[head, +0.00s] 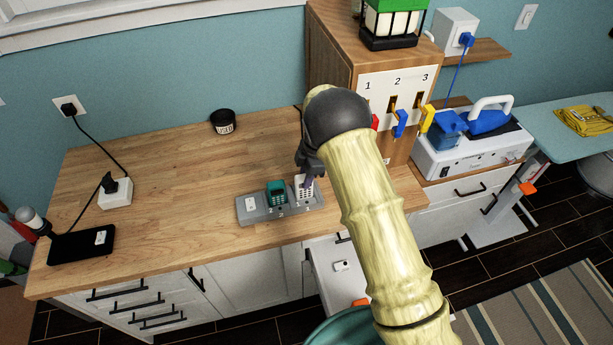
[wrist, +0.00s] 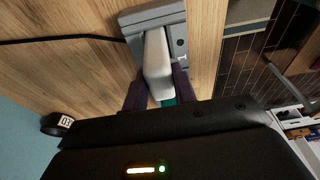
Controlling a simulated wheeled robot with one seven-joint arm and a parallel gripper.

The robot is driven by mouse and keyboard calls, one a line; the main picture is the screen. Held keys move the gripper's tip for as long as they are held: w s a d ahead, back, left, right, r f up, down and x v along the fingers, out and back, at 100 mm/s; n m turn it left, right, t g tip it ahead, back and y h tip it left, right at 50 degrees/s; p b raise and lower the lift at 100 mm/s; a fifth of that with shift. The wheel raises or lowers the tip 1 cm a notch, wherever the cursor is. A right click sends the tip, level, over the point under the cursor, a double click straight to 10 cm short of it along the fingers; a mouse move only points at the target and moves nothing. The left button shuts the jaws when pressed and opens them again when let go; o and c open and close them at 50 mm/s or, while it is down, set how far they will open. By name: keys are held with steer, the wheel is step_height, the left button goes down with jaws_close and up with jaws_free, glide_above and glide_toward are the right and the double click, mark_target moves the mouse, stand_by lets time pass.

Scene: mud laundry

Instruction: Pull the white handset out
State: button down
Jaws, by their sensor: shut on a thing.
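The white handset (head: 303,194) stands in the right end of the grey dock (head: 281,213) on the wooden counter. In the wrist view the white handset (wrist: 157,57) lies between the dark fingers of my gripper (wrist: 160,86), with the grey dock (wrist: 150,15) just beyond it. My gripper (head: 308,182) is shut on the handset from above. The handset's lower end seems to be still at the dock; I cannot tell whether it is fully seated. A teal handset (head: 277,193) stands in the dock just left of the white one.
A small white piece (head: 251,204) sits at the dock's left end. A black cup (head: 223,122) stands behind on the counter. A black pad (head: 82,245) and a white adapter (head: 115,193) are at the left.

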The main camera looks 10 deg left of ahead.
steer(key=shift+s+a+r+p+v, duration=0.2)
steer(key=shift+p+v, duration=0.3)
steer(key=shift+v, duration=0.75)
steer(key=shift+s+a+f+p+v, duration=0.1)
steer(key=shift+a+p+v, duration=0.3)
steer(key=shift+v, duration=0.9)
steer(key=shift+s+a+r+p+v, duration=0.15)
steer(key=shift+p+v, duration=0.45)
steer(key=shift+v, duration=0.65)
steer(key=shift+f, duration=0.1)
